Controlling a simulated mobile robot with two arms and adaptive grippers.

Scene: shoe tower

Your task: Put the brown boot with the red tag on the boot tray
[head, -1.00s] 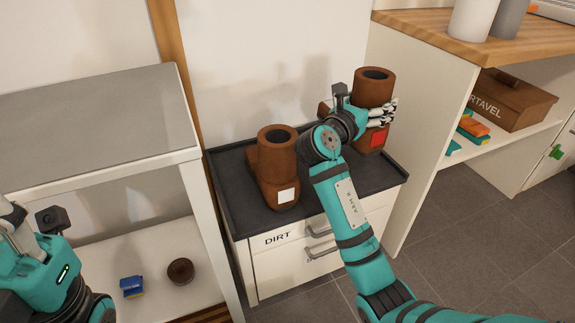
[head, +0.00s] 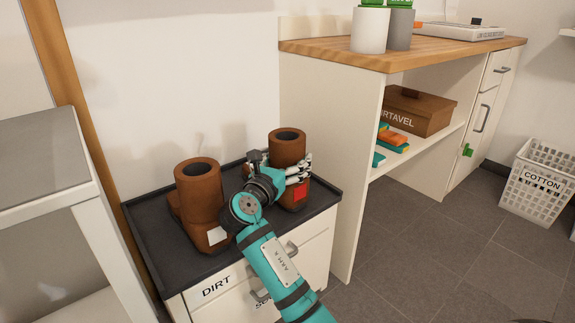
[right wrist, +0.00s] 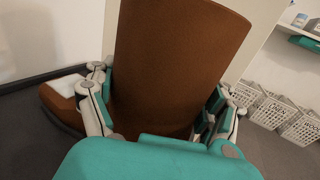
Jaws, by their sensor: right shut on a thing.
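The brown boot with the red tag (head: 287,148) stands upright at the right end of a dark rimmed top (head: 146,232) on a white drawer cabinet. My right gripper (head: 284,178) is shut around its shaft, above the red tag. The boot shaft (right wrist: 178,62) fills the middle of the right wrist view, between the fingers. I cannot tell whether its sole touches the top. A second brown boot with a white tag (head: 198,188) stands to its left. No separate boot tray is clear; the dark top may be it. My left gripper is out of view.
A white bench (head: 45,160) stands at left. A white basket (head: 540,182) stands farther right. The floor (head: 410,250) ahead of the counter is clear.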

